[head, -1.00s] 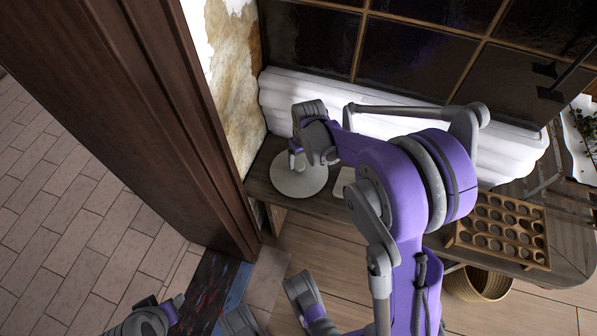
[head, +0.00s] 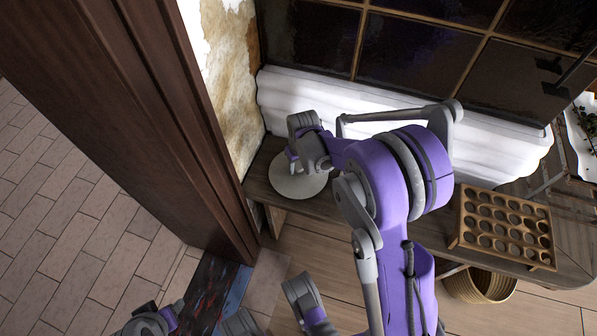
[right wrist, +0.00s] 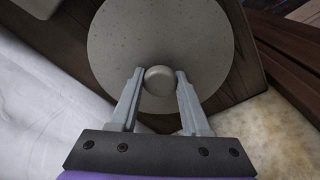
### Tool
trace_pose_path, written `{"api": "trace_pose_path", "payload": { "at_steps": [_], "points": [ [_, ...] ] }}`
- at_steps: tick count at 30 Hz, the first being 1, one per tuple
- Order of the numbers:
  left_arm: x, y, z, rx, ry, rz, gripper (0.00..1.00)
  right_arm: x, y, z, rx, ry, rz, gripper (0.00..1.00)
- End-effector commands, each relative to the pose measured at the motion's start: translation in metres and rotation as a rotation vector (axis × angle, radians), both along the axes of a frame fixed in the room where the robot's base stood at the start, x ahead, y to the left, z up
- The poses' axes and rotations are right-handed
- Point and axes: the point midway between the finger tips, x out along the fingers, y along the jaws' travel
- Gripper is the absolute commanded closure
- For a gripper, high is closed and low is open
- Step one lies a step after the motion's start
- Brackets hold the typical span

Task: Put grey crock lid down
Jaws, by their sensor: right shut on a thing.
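The grey crock lid (head: 299,187) is a round, speckled disc with a knob, low over the left end of the wooden bench. It fills the upper middle of the right wrist view (right wrist: 160,35). My right gripper (head: 293,163) is above the lid, with its fingers on either side of the round knob; in the right wrist view the gripper (right wrist: 160,82) is shut on this knob. The lid looks level. I cannot tell whether it touches the bench. My left gripper (head: 165,312) is at the lower left edge, partly cut off and away from the lid.
The wooden bench (head: 262,172) runs along the white wall base (head: 290,95). A wooden tray with round holes (head: 503,228) is on its right part. A basket (head: 480,284) stands below. A dark wooden post (head: 170,120) is close on the left.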

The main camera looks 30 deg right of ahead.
Motion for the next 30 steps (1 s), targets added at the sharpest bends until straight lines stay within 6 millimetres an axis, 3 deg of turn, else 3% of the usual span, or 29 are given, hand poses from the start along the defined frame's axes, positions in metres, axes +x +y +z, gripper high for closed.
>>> {"api": "trace_pose_path", "payload": {
  "at_steps": [1,3,17,20,30],
  "points": [
    [0.000,0.000,0.000,0.000,0.000,0.000,0.50,0.000,0.000,0.000,0.000,0.000,0.000,0.89],
    [0.000,0.000,0.000,0.000,0.000,0.000,0.50,0.000,0.000,0.000,0.000,0.000,0.000,1.00],
    [0.000,0.000,0.001,0.000,0.000,0.000,0.50,0.000,0.000,0.003,0.000,0.000,0.000,1.00],
    [-0.001,0.000,0.005,0.000,-0.001,0.000,0.50,0.000,0.000,0.014,0.000,-0.001,0.000,1.00],
    [-0.004,0.000,0.029,0.000,-0.008,0.000,0.50,0.000,0.000,0.080,0.000,-0.001,0.000,1.00]
  ]
}}
